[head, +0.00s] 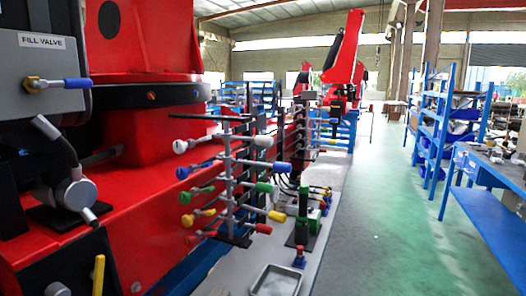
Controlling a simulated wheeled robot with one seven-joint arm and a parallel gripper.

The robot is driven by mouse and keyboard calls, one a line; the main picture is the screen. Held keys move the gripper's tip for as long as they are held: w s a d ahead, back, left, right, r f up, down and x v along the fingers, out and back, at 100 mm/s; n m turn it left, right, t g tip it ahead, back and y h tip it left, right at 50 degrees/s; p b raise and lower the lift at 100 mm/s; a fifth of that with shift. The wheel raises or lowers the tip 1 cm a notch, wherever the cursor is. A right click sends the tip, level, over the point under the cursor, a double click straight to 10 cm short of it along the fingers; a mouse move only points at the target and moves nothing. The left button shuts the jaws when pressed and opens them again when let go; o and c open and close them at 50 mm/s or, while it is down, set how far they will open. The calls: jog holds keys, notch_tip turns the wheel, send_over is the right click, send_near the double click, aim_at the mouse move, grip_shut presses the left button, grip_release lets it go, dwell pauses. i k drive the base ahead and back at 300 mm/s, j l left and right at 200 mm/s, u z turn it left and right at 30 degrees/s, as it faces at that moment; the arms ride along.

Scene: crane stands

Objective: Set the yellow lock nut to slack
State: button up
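I cannot tell for sure which part is the yellow lock nut. A lever rack (231,180) near the middle carries several coloured levers on both sides. Its yellow-ended parts are a yellow knob (188,220) at the left and a yellow handle (277,216) at the right. A yellow bar handle (98,275) stands upright at the bottom left. My gripper is not in view.
The red crane body (105,200) fills the left. A grey tray (276,280) and a green-and-black post (303,215) stand by the rack. Blue shelves (431,120) and a blue bench (490,165) line the right. The green floor (390,220) between is clear.

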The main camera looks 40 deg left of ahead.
aim_at(206, 213)
jog(key=i+u, duration=0.4)
jog(key=i+l+u, duration=0.1)
jog(key=u, duration=0.35)
jog(key=i+l+u, duration=0.25)
jog(key=u, duration=0.15)
jog(key=i+l+u, duration=0.3)
jog(key=u, duration=0.15)
jog(key=i+l+u, duration=0.55)
jog(key=l+u, duration=0.15)
jog(key=i+l+u, duration=0.2)
jog(key=l, duration=0.25)
jog(key=l+u, duration=0.25)
jog(key=i+l+u, duration=0.2)
jog(key=l, duration=0.3)
jog(key=k+u, duration=0.1)
jog(key=u, duration=2.85)
jog(key=k+l, duration=0.25)
jog(key=k, duration=0.1)
